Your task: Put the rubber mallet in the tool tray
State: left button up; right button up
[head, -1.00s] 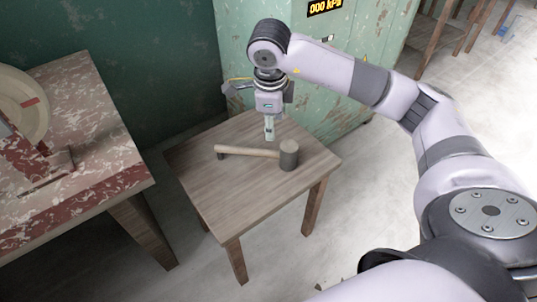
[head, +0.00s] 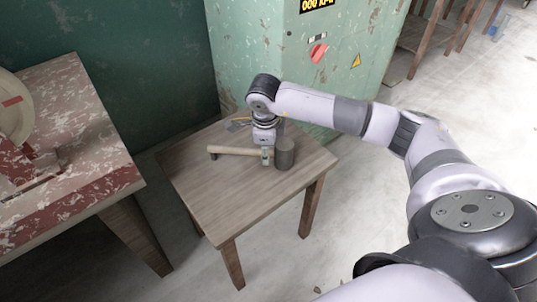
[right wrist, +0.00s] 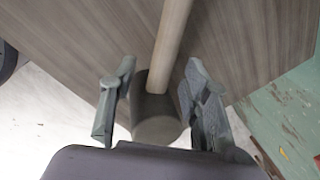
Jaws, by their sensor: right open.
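The rubber mallet (head: 285,154) lies on its side on a small wooden table (head: 240,195), its pale handle pointing left and its dark grey head at the right. My right gripper (head: 267,158) is low over the table at the handle, close to the head. In the right wrist view, the open right gripper (right wrist: 161,66) has one finger on each side of the mallet (right wrist: 172,40), with visible gaps; the head lies nearer the palm. My left gripper is not in view. I see no tool tray in these frames.
A worn red and white workbench (head: 75,195) with a pale round disc (head: 14,105) stands at the left. A chipped green cabinet (head: 340,80) stands behind the table. Wooden shelving (head: 410,60) is at the back right. The table's front half is bare.

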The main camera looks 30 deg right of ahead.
jog(key=shift+w+d+f, duration=0.1)
jog(key=shift+f, duration=0.5)
jog(key=shift+w+d+f, duration=0.1)
jog(key=shift+f, duration=0.5)
jog(key=shift+c, duration=0.4)
grip_shut()
jog(key=shift+r, duration=0.1)
